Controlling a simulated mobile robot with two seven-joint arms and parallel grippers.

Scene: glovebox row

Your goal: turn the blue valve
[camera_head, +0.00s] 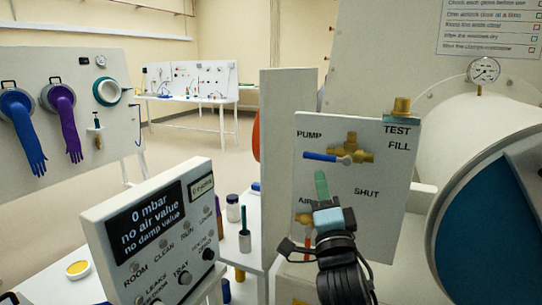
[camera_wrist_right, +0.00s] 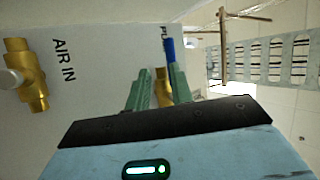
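The blue valve is a brass fitting with a blue lever (camera_head: 322,157) under the PUMP label on a white panel. The lever points left, roughly level. In the right wrist view the lever (camera_wrist_right: 168,50) shows beyond the fingertips, with some brass between the fingers. My right gripper (camera_head: 321,175) is just below the valve in the head view, its green fingers toward the panel. In the wrist view its fingers (camera_wrist_right: 157,80) stand apart with a gap; I see nothing gripped. Whether a finger touches the lever I cannot tell. My left gripper is not in view.
A second brass valve (camera_wrist_right: 25,75) sits by the AIR IN label, partly hidden by my gripper in the head view. A brass TEST fitting (camera_head: 401,107) tops the panel. A display box (camera_head: 150,240) stands left, bottles (camera_head: 233,208) behind it. A large white cylinder (camera_head: 480,135) is right.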

